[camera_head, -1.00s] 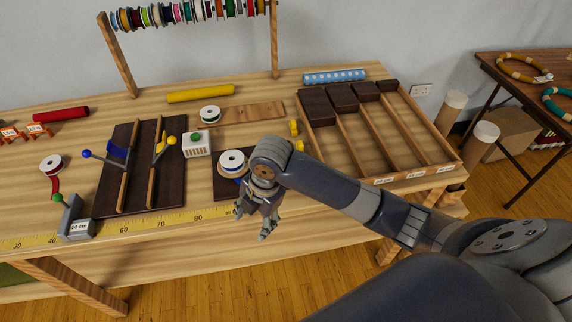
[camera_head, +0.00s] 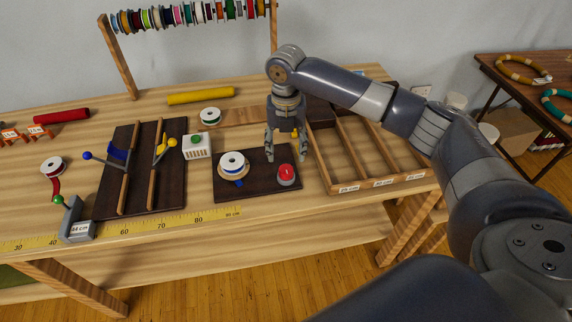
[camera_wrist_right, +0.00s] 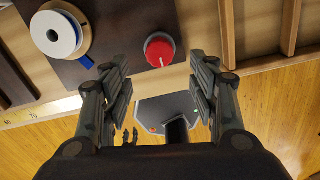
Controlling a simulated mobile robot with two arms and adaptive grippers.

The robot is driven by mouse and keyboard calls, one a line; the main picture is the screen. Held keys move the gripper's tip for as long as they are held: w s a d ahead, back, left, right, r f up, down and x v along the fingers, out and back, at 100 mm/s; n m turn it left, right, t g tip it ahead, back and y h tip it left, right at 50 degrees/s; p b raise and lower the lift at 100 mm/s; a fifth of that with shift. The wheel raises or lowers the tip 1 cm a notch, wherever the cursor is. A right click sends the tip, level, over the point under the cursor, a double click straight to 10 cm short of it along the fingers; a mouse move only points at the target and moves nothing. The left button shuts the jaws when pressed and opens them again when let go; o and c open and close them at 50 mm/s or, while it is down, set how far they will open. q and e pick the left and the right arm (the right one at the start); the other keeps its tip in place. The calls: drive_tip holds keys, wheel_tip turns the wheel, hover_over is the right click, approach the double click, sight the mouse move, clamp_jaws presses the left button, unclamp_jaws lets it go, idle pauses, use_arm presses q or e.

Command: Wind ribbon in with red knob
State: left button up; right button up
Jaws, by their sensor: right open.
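The red knob (camera_head: 286,171) sits on a grey base at the right end of a dark board (camera_head: 258,186). In the right wrist view the red knob (camera_wrist_right: 160,50) has a white line on its top and lies ahead of the fingertips, between their lines. My right gripper (camera_head: 286,157) is open and empty, fingers pointing down, above and just behind the knob.
A divided wooden tray (camera_head: 330,172) stands close on the right. On the left are a white box with a green button (camera_head: 197,146) and a dark board with blue and yellow levers (camera_head: 140,180). A yellow measuring tape (camera_head: 150,222) runs along the front.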

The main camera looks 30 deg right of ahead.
sight(286, 169)
wheel_tip(286, 169, down, 7)
drive_tip(key=shift+f+p, duration=0.15)
drive_tip(key=shift+p, duration=0.25)
drive_tip(key=c, duration=1.1)
